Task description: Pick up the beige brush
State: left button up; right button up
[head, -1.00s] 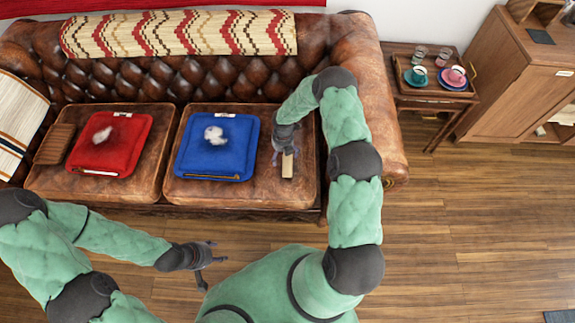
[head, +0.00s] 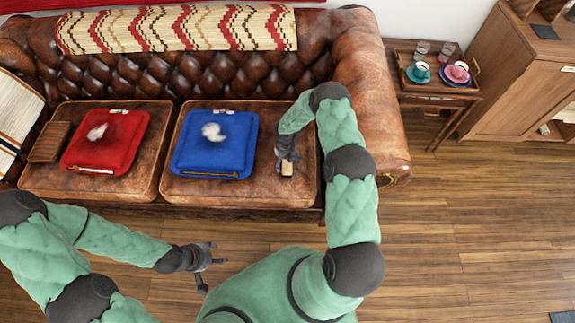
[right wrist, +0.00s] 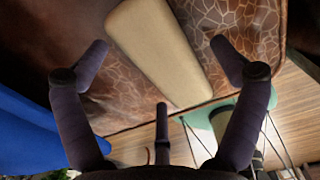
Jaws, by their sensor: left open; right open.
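The beige brush (head: 287,168) lies on the right seat cushion of the brown leather sofa, to the right of the blue cushion. In the right wrist view the brush (right wrist: 160,50) shows as a pale elongated block between my spread fingers. My right gripper (head: 286,158) is open right at the brush and partly covers it in the head view; in the right wrist view the gripper (right wrist: 160,62) has a finger on each side, apart from the brush. My left gripper (head: 212,261) is open and empty over the floor in front of the sofa.
A blue cushion (head: 214,160) with a pale tuft lies close to the left of my right gripper. A red cushion (head: 105,155) and a brown slatted block (head: 51,143) lie further left. The sofa's armrest (head: 372,110) rises at the right. A side table (head: 432,98) holds cups.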

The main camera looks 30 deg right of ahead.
jog(key=shift+f, duration=0.65)
jog(key=shift+r, duration=0.1)
jog(key=shift+c, duration=0.3)
jog(key=c, duration=1.2)
jog(key=shift+c, duration=0.2)
